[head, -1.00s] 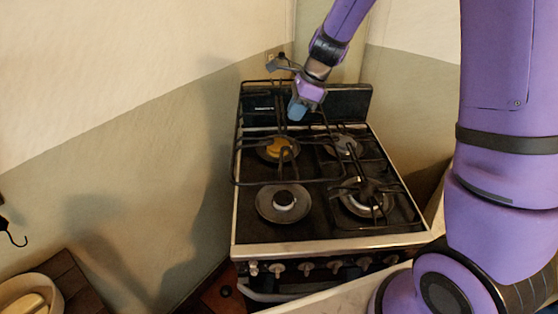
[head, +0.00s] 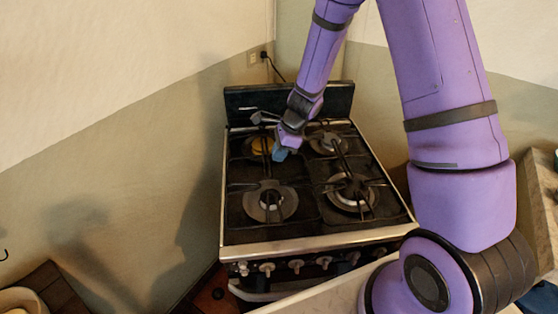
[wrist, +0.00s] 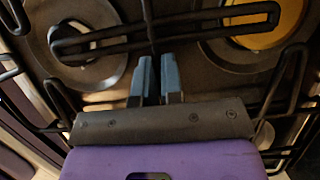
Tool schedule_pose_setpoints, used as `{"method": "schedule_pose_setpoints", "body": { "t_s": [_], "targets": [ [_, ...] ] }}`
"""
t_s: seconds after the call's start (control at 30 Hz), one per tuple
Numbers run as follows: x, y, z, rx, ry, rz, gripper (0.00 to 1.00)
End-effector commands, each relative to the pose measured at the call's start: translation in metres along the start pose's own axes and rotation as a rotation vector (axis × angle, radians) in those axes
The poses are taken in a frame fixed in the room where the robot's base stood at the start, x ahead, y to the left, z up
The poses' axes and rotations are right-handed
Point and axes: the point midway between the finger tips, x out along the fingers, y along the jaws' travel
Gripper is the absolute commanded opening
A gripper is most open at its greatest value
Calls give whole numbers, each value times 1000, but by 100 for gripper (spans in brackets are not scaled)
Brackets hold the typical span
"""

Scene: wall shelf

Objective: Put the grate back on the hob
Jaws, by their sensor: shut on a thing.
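The black wire grate (wrist: 185,44) spans the two left burners of the hob (head: 240,231). In the head view its thin bars cross the front left burner (head: 270,203) and the rear left one, and it looks roughly level. I cannot tell whether its feet touch the hob top. My gripper (head: 279,153) is over the left half of the hob, between those burners. Its blue fingers (wrist: 157,65) are shut on a bar of the grate, pointing down. My wrist hides part of the grate's back.
A second black grate (head: 352,186) sits over the right burners. A dark upright back panel (head: 240,103) stands behind the hob, close to the wall. Knobs (head: 296,265) line the front. A pale counter edge (head: 320,290) lies in front.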

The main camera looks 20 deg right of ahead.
Motion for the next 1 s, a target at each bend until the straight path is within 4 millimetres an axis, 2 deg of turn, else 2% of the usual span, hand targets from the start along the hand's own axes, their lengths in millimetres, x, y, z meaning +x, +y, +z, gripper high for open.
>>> {"method": "schedule_pose_setpoints", "body": {
  "t_s": [0.1,0.23,0.63,0.7,0.77,1.0],
  "targets": [
    [15,0,-7,4,-1,2,0],
    [25,0,-10,1,0,1,0],
    [28,0,-12,1,0,0,0],
    [29,0,-12,1,1,1,19],
    [28,0,-12,1,1,1,33],
    [28,0,-12,0,1,1,33]
  ]
}}
